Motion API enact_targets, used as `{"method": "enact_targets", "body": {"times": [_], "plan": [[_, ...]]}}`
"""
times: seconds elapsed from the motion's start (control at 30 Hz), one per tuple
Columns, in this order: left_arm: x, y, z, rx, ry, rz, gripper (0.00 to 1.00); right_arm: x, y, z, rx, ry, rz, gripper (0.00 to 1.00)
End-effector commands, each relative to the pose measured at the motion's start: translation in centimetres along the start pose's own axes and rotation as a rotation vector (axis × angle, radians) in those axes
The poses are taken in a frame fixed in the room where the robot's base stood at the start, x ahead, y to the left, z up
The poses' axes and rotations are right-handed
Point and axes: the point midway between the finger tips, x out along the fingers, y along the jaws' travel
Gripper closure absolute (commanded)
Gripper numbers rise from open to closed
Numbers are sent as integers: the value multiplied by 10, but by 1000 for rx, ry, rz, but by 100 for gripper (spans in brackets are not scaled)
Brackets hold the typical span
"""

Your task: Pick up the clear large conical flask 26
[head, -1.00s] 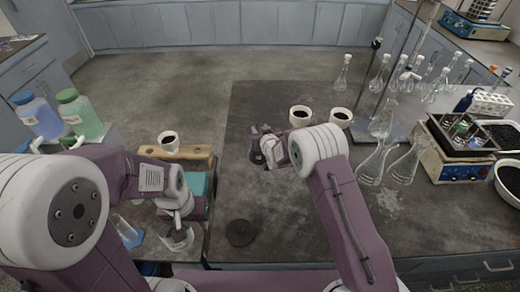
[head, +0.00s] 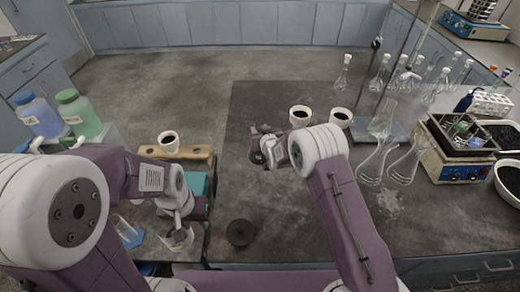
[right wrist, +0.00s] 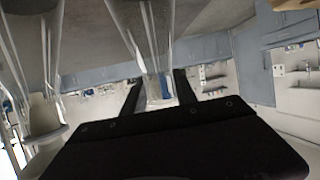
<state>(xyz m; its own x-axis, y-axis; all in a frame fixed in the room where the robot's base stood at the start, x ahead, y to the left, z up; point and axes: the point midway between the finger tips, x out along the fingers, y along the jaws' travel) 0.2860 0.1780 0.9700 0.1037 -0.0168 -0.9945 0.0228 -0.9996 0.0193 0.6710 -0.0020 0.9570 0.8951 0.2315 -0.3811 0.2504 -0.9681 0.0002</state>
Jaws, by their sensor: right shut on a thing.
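In the right wrist view my right gripper (right wrist: 158,88) is shut on the narrow neck of a clear glass flask (right wrist: 148,35), which widens away from the jaws. A second clear flask (right wrist: 42,85) stands beside it, at the left of that view. In the head view clear large conical flasks stand right of my right arm, one (head: 372,168) next to another (head: 403,168). I cannot tell which one is held, and no number can be read. The right jaws are not clear in the head view. My left gripper (head: 177,238) hangs low at the left; its jaws are too small to judge.
Two white cups of dark material, one (head: 300,116) beside another (head: 340,117), stand beyond my right arm. Several small flasks (head: 378,82) and a stand are behind. A blue-fronted device (head: 455,172) is at the right. A dark disc (head: 240,232) lies on the bench.

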Motion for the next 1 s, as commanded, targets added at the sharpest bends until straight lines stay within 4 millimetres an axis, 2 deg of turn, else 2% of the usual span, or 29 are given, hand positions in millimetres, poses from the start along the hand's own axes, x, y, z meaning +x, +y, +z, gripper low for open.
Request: {"method": "enact_targets", "body": {"times": [0.37,1.0], "plan": [[1,0,0,0,0,0,64,-2,0,-3,0,-3,0,100],[6,0,1,0,0,0,64,-29,0,-72,0,3,0,100]]}}
